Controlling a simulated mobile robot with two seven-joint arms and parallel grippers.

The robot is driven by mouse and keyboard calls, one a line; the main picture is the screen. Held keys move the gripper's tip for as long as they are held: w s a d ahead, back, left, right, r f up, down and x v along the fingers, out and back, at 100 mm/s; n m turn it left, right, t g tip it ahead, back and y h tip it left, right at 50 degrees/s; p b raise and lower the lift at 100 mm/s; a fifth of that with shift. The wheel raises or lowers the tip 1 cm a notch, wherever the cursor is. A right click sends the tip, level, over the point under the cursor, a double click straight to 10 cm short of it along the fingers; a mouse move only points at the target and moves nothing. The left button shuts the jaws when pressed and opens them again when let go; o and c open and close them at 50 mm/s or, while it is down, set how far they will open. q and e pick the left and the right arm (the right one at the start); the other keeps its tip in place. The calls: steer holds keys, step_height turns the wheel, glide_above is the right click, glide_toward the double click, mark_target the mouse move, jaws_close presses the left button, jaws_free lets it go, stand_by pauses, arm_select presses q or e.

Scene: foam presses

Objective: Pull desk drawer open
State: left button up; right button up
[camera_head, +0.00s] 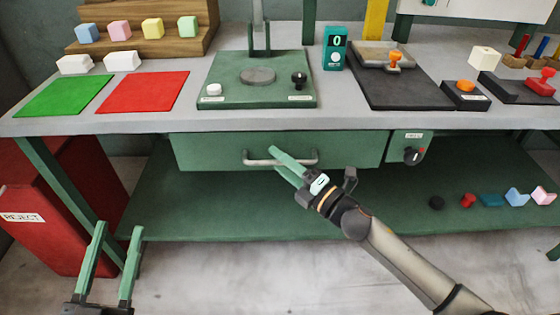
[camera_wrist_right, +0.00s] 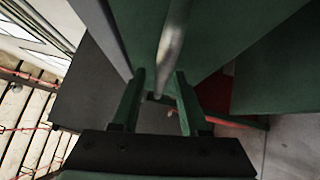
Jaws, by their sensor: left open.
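The desk drawer (camera_head: 350,149) is a wide green front under the grey worktop, and it looks shut. Its pale metal bar handle (camera_head: 256,162) runs across the middle of the front. My right gripper (camera_head: 274,160) is at the handle, its green fingers above and below the bar. In the right wrist view the handle (camera_wrist_right: 171,45) runs into the space between the two fingers (camera_wrist_right: 158,88), with room on both sides, so the gripper looks open around it. My left gripper (camera_head: 118,228) is open and empty at the lower left, well away from the drawer.
The worktop carries a green press base (camera_head: 222,88), a green mat (camera_head: 63,95), a red mat (camera_head: 142,92) and a teal display (camera_head: 335,49). A small box with a dial (camera_head: 411,148) adjoins the drawer's right. A red reject bin (camera_head: 40,241) stands left. A lower shelf (camera_head: 370,218) lies below.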

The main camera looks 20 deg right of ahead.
jaws_close()
stand_by(1.2)
